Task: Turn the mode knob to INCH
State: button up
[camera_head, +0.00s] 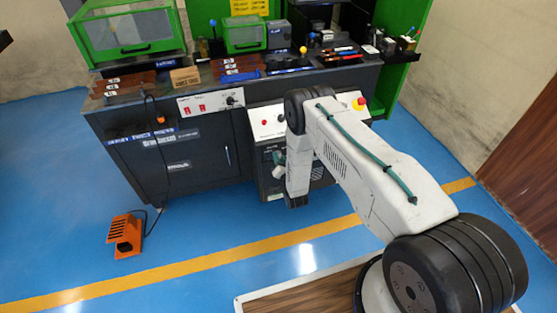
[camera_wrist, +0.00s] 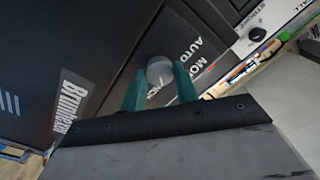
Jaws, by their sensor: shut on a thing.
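The mode knob (camera_wrist: 160,70) is a round grey knob on a dark panel (camera_wrist: 205,25), seen in the wrist view. The word AUTO and part of the word MODE are printed beside it. White marks below the knob are partly hidden by my gripper, so I cannot read the knob's setting for certain. My gripper (camera_wrist: 161,88) has green fingers, one on each side of the knob, and is shut on it. In the head view my gripper (camera_head: 278,160) is at the front of the dark lower cabinet, and the knob cannot be made out there.
A white control panel (camera_head: 268,121) with a red-and-yellow emergency button (camera_head: 359,103) is above the dark cabinet. A long workbench (camera_head: 165,160) stands to the left. An orange foot pedal (camera_head: 125,236) lies on the blue floor. The floor in front is mostly clear.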

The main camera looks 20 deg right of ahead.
jog(key=shift+s+f+m, duration=0.1)
jog(key=shift+f+m, duration=0.05)
jog(key=shift+m, duration=0.45)
jog(key=shift+a, duration=0.1)
jog(key=o, duration=0.9)
jog(key=shift+o, duration=0.4)
jog(key=s, duration=0.7)
jog(key=shift+s, duration=0.4)
